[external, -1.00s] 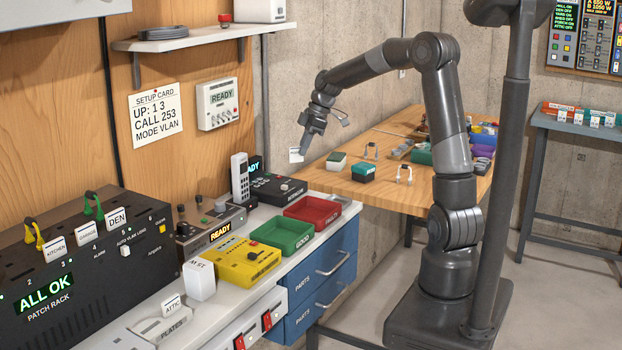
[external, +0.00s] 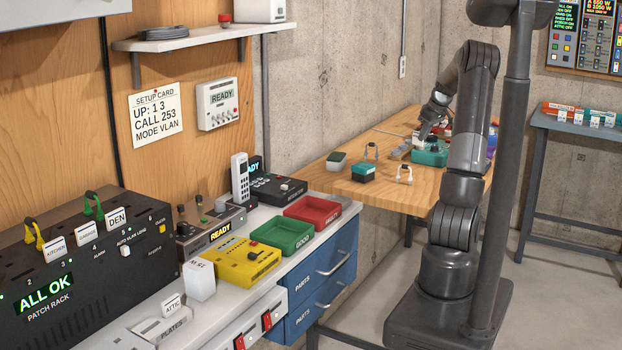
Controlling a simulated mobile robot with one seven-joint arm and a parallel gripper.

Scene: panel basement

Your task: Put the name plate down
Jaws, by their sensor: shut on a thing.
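My gripper (external: 424,136) is over the far part of the wooden table, just left of and above a teal bin (external: 431,153). It is shut on a small white name plate (external: 417,140), which is mostly hidden and too small to read. I cannot tell whether the plate touches anything below. Other name plates stand elsewhere: KITCHEN (external: 56,252), GARAGE (external: 87,235) and DEN (external: 117,217) on the black patch rack (external: 90,270), and ATTIC (external: 172,306) in the white PLATES holder (external: 165,328).
Green (external: 283,237) and red (external: 313,211) trays sit on the bench. The table's near left part is mostly clear.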

